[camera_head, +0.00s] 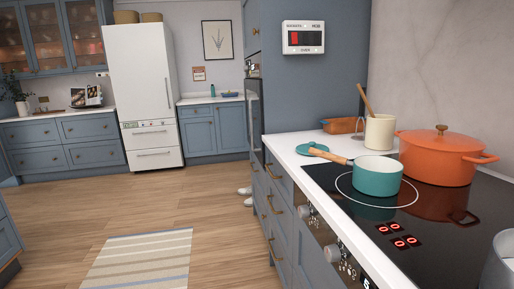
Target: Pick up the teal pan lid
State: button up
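A small, flat teal pan lid (309,152) lies on the white countertop, left of the stove. A teal saucepan (377,181) stands on the black cooktop. Its wooden handle (330,156) points left and overlaps the lid's near edge in the picture. I cannot tell whether the handle touches the lid. My gripper is not in view.
A large orange pot (436,160) stands behind the saucepan. A cream crock (379,133) with a wooden utensil and an orange dish (342,126) stand behind the lid. A tall blue cabinet (317,85) rises beyond the counter. The wooden floor (205,205) at left is mostly clear.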

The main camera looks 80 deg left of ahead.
aim_at(303, 149)
jog(key=u, duration=1.7)
jog(key=i+j, duration=0.2)
jog(key=i, duration=0.3)
jog(key=i+j, duration=0.2)
jog(key=i, duration=0.25)
jog(key=i+j, duration=0.2)
jog(key=i, duration=0.3)
